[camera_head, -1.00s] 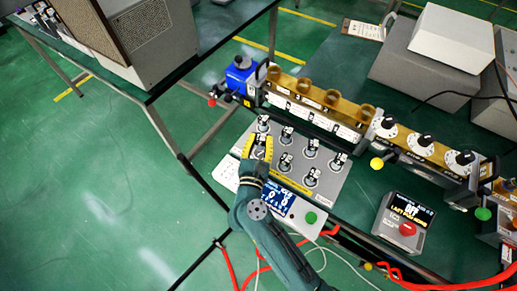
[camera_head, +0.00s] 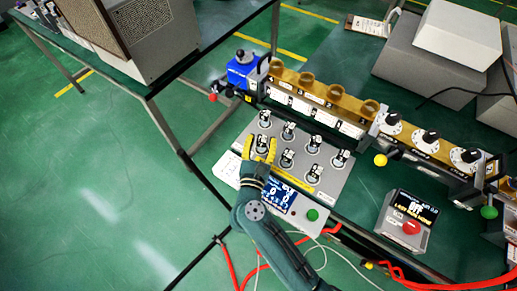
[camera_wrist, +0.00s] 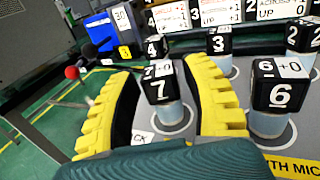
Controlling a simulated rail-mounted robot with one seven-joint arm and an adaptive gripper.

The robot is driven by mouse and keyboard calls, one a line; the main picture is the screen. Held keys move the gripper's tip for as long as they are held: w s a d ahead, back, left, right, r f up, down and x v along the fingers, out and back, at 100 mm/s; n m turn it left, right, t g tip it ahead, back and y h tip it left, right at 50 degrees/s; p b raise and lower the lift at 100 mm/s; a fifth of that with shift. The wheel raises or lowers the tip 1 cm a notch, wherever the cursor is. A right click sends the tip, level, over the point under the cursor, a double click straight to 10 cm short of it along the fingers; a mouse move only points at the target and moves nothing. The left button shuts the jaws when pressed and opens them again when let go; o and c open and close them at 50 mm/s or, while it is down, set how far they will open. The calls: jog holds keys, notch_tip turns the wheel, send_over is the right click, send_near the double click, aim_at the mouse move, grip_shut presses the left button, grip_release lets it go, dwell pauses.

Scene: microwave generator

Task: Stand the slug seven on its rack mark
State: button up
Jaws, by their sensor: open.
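Slug seven (camera_wrist: 160,88), a clear cylinder with a black numbered cap, stands upright on a round mark of the grey plate (camera_wrist: 215,130). My gripper (camera_wrist: 168,85) is open, and its yellow ribbed fingers show on either side of the slug in the wrist view. A gap shows beside the slug's cap; how far down the fingers reach is unclear. In the head view, my gripper (camera_head: 260,150) is at the plate's left side, with slug seven (camera_head: 262,146) between its fingers. A "RACK" label beside the slug's foot is partly hidden by my gripper.
Slug six (camera_wrist: 275,90) stands close to my right finger, and slug four (camera_wrist: 156,47) and slug three (camera_wrist: 219,40) stand behind. A brass rail with round sockets (camera_head: 322,90) runs behind the plate. A blue block (camera_head: 242,72) sits at its left end.

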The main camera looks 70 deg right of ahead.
jog(key=a, duration=0.4)
jog(key=s+a+p, duration=0.1)
jog(key=a, duration=0.2)
jog(key=s+a, duration=0.1)
jog(key=a, duration=0.3)
jog(key=shift+a+f+p, duration=0.1)
jog(key=shift+a+p, duration=0.2)
jog(key=shift+p, duration=0.1)
jog(key=w+a+r+n+t, duration=0.35)
jog(key=r+n+t, duration=0.2)
jog(key=r, duration=0.35)
jog(key=w+a+r+n+t, duration=0.3)
jog(key=w+r+n+t, duration=0.25)
jog(key=r, duration=0.35)
jog(key=w+a+r+n+t, duration=0.35)
jog(key=r+n+t, duration=0.2)
jog(key=r, duration=0.35)
jog(key=a+r+n+y, duration=0.3)
jog(key=r+n+y, duration=0.1)
jog(key=n, duration=0.7)
jog(key=a+r+n+t+y, duration=0.1)
jog(key=a+r+n+y, duration=0.2)
jog(key=n, duration=0.9)
jog(key=a+r+n+t+y, duration=0.1)
jog(key=a+r+n+y, duration=0.3)
jog(key=r+n+y, duration=0.3)
jog(key=n+y, duration=0.3)
jog(key=n, duration=0.2)
jog(key=shift+s+r, duration=0.25)
jog(key=shift+s, duration=0.15)
